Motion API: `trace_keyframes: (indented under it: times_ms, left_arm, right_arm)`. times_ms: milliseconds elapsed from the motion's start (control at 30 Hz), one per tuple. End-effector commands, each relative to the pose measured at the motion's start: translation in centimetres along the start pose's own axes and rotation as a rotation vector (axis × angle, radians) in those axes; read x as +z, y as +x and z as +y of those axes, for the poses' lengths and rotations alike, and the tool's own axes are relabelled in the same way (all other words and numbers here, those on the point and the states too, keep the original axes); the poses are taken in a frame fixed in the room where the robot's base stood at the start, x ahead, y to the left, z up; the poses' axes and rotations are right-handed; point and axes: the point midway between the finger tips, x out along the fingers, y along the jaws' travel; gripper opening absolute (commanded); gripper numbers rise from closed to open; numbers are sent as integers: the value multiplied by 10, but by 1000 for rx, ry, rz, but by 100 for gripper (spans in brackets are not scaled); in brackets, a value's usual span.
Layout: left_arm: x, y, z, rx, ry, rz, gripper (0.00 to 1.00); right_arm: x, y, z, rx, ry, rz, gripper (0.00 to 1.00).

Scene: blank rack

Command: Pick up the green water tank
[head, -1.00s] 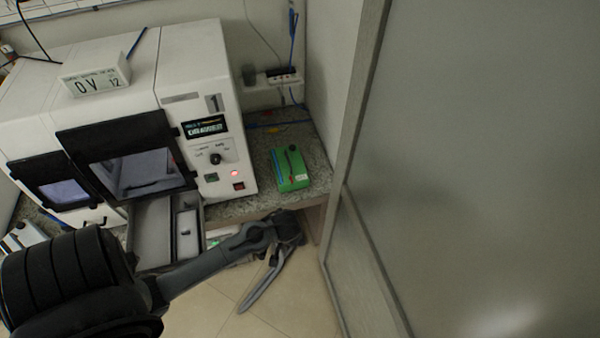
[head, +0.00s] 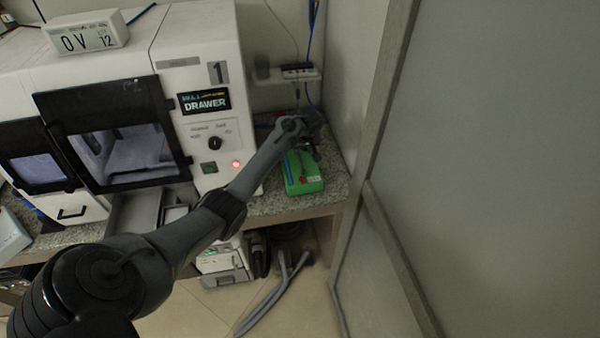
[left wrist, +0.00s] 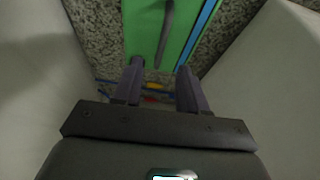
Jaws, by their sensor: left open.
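The green water tank (head: 304,180) sits on the speckled counter, right of the white machine, in the head view. It has a dark handle on top and a blue stripe. In the left wrist view the green tank (left wrist: 148,38) fills the top middle, with the dark handle running along it. My left gripper (head: 308,142) is over the back part of the tank. In the left wrist view the open fingers (left wrist: 157,72) point toward the tank's edge, with nothing between them. Whether they touch it I cannot tell. My right gripper is not in view.
A power strip (head: 300,73) with cables is behind the tank. A wall and a framed panel (head: 470,150) close off the right. Bare counter (head: 270,203) shows in front.

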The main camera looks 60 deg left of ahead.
Motion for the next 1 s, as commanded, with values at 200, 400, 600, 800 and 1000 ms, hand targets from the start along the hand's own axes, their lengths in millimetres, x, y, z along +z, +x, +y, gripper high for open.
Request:
trace_keyframes:
  times_ms: [200,400,600,800,1000]
  left_arm:
    - [0,27,-1,-1,1,0,42]
    - [0,36,0,0,2,1,42]
    - [-1,59,-3,-2,1,0,42]
    - [-1,80,-2,0,1,0,42]
    - [-2,85,-3,0,2,1,42]
  right_arm:
    - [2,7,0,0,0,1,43]
    - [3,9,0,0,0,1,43]
    - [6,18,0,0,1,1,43]
    - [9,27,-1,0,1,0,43]
    - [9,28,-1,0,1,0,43]
